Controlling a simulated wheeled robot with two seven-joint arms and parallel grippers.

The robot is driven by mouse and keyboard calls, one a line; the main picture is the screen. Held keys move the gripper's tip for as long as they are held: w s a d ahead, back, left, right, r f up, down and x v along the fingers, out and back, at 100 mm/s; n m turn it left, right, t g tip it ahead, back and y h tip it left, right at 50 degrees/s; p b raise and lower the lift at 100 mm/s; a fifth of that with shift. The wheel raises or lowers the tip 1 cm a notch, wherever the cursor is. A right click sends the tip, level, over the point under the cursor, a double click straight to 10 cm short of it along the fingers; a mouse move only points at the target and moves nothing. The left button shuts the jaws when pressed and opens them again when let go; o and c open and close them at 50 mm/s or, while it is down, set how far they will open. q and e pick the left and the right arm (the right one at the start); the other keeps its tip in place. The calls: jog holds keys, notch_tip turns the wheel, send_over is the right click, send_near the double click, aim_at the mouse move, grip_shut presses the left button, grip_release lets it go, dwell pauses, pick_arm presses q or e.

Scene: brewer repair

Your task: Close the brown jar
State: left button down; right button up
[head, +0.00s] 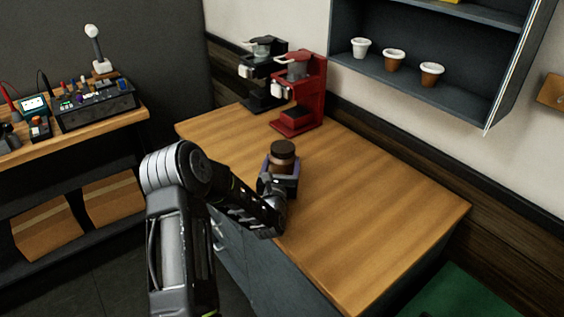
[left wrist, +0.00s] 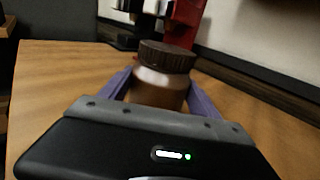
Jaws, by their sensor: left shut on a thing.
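The brown jar (head: 281,164) stands upright on the wooden counter, with a dark brown ribbed lid (head: 283,149) on its top. In the left wrist view the jar's body (left wrist: 159,90) is glossy brown and its lid (left wrist: 166,56) sits over the mouth; I cannot tell whether it is screwed tight. My left gripper (head: 279,178) has its purple fingers on both sides of the jar's body, below the lid, and is shut on it. The fingers also show in the left wrist view (left wrist: 160,92). The lower part of the jar is hidden behind the gripper. My right gripper is not in view.
A red brewer (head: 300,90) and a black brewer (head: 262,75) stand at the back of the counter (head: 370,220). The counter right of the jar is clear. A wall shelf (head: 400,92) holds several cups. A workbench (head: 95,122) with tools stands at the left.

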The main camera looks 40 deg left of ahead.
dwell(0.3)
pick_arm(q)
jog(key=shift+f+b, duration=0.15)
jog(key=shift+b, duration=0.15)
jog(key=shift+c, duration=0.7)
grip_release()
